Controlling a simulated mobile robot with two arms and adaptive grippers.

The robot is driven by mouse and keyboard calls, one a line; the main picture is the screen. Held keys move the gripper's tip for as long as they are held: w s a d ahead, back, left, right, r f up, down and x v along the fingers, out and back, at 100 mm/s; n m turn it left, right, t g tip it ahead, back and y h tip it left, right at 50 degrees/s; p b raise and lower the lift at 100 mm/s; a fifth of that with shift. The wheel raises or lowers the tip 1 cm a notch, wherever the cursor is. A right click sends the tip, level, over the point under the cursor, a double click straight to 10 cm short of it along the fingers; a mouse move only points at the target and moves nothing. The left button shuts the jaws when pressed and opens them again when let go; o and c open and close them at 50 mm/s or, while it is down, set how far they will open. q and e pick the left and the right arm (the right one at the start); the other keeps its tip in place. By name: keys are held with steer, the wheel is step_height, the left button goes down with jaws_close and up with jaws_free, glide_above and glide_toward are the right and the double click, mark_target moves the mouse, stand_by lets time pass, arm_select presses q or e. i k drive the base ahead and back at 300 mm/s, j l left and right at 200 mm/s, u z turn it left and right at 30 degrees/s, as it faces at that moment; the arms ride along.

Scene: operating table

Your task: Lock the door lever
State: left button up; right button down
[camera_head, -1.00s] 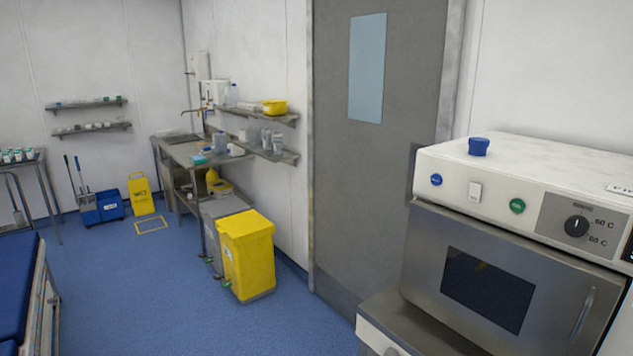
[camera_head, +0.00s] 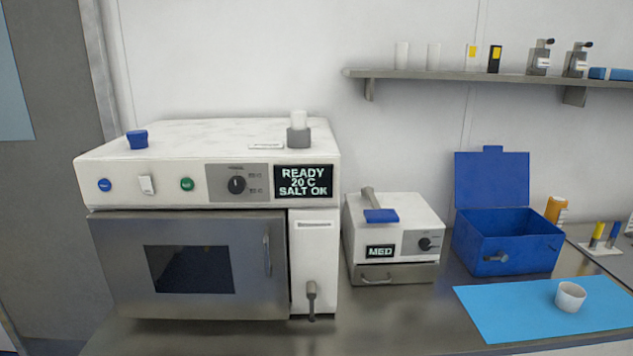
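A white and steel washer-like machine (camera_head: 130,190) stands on the steel counter at left. Its steel door (camera_head: 115,262) with a dark window looks closed. A vertical handle (camera_head: 267,254) is at the door's right edge. A grey lever (camera_head: 311,300) hangs pointing down on the white panel right of the door. The machine's display (camera_head: 303,182) reads READY, 20 C, SALT OK. Neither of my grippers is in view.
A small white device (camera_head: 365,225) with a MED display stands right of the machine. An open blue box (camera_head: 505,240), a blue mat (camera_head: 500,312) and a white cup (camera_head: 570,296) are further right. A shelf (camera_head: 450,74) hangs above. Clear counter (camera_head: 390,325) lies in front.

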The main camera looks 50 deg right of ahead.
mark_target(311, 286)
steer(key=z, duration=1.5)
